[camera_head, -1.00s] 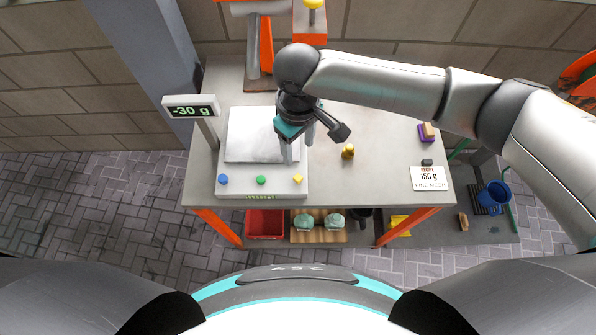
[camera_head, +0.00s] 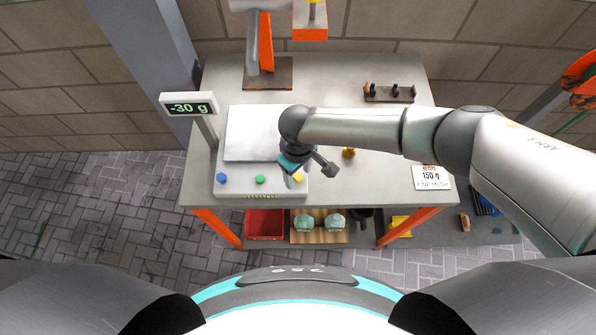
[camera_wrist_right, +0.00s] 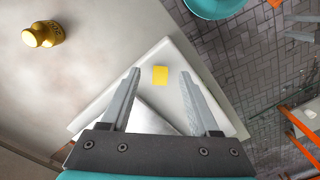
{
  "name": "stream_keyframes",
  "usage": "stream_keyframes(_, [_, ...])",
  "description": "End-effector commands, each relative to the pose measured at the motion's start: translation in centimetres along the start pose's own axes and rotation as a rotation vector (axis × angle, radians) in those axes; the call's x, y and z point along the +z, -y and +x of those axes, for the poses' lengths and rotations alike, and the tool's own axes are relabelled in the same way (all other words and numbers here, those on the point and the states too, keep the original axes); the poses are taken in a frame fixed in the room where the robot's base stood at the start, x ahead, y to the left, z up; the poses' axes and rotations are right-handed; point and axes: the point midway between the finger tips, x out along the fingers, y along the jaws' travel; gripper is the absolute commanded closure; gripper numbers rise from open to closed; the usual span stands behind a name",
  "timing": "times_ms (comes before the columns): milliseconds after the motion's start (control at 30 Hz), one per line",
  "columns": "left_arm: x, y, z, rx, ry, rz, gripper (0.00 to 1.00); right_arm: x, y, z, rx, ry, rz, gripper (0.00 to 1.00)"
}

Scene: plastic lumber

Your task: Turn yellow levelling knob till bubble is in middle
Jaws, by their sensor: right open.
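The yellow levelling knob (camera_head: 298,178) is at the front right corner of the white scale (camera_head: 235,186). It also shows in the right wrist view (camera_wrist_right: 160,75), between the two fingertips with space on both sides. My right gripper (camera_head: 296,178) is open, pointing down at that corner, with nothing held. A blue knob (camera_head: 222,178) and a green knob (camera_head: 260,179) sit along the same front edge. Small greenish marks show on the scale's front; I cannot make out the bubble. My left gripper is not in view.
The display (camera_head: 188,105) reads -30 g. A brass weight (camera_head: 349,153) stands right of the scale, close by my right arm; it shows in the wrist view (camera_wrist_right: 45,35). A 150 g card (camera_head: 431,177) is at the table's right.

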Motion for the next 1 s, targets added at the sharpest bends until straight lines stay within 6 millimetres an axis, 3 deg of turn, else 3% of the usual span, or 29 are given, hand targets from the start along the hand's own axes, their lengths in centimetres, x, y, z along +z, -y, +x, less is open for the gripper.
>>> stream_keyframes(233, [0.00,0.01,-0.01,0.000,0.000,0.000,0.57,0.00,0.01,0.03,0.000,0.000,0.000,0.39])
stream_keyframes(767, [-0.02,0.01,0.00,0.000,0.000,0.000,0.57,0.00,-0.01,0.00,0.000,0.000,0.001,0.99])
stream_keyframes(1000, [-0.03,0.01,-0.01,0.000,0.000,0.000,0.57,0.00,-0.01,-0.01,0.000,0.000,0.001,1.00])
